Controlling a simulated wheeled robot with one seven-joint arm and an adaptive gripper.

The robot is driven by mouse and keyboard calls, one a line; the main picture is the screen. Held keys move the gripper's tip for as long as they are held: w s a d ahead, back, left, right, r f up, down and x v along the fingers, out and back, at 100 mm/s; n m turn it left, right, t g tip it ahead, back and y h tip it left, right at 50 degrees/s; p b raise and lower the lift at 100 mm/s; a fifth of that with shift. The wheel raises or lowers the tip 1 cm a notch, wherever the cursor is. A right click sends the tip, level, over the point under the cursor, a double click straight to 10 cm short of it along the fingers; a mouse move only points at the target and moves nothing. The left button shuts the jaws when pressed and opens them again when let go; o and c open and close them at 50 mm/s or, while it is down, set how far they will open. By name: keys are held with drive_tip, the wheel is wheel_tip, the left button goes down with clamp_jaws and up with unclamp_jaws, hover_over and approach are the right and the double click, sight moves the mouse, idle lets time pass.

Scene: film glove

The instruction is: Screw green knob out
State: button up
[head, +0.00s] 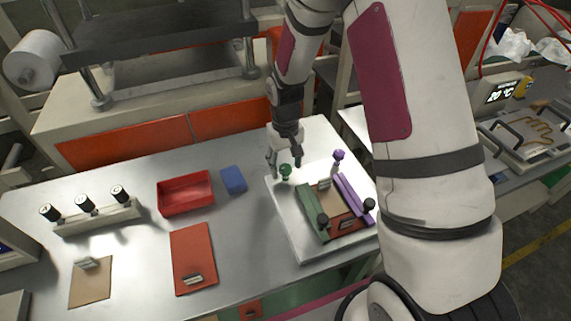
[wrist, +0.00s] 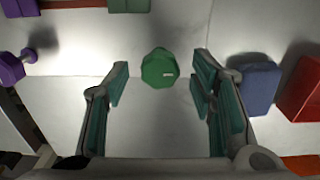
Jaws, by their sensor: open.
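The green knob (head: 285,171) stands at the far left part of a white plate (head: 286,218) on the metal table. In the wrist view the green knob (wrist: 158,68) shows from above, an octagonal top lying between and just beyond my fingertips. My gripper (head: 285,162) is open and points down close to the knob. In the wrist view my gripper (wrist: 160,75) has a finger on each side, with clear gaps to the knob. The green bar (head: 313,213) lies on the plate nearer the camera.
A purple knob (head: 338,155) stands to the right, beside a purple bar (head: 355,198). Two black knobs (head: 323,220) stand at the near bar ends. A blue block (head: 233,180) and red tray (head: 186,193) lie to the left. The table's front left is partly clear.

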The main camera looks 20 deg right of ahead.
sight(285, 167)
wheel_tip(285, 167, up, 12)
drive_tip(key=shift+f, duration=0.2)
idle(0.5)
drive_tip(key=s+r+t, duration=0.3)
drive_tip(key=s+r, duration=0.6)
drive_tip(key=r, duration=0.6)
drive_tip(key=s+r+t, duration=0.1)
drive_tip(key=s+r, duration=0.2)
drive_tip(key=s, duration=0.4)
drive_tip(key=s+r+t, duration=0.1)
drive_tip(key=s+r, duration=0.2)
drive_tip(key=s, duration=0.4)
drive_tip(key=shift+s+a+t, duration=0.2)
drive_tip(key=shift+s+t, duration=0.1)
drive_tip(key=shift+s, duration=0.05)
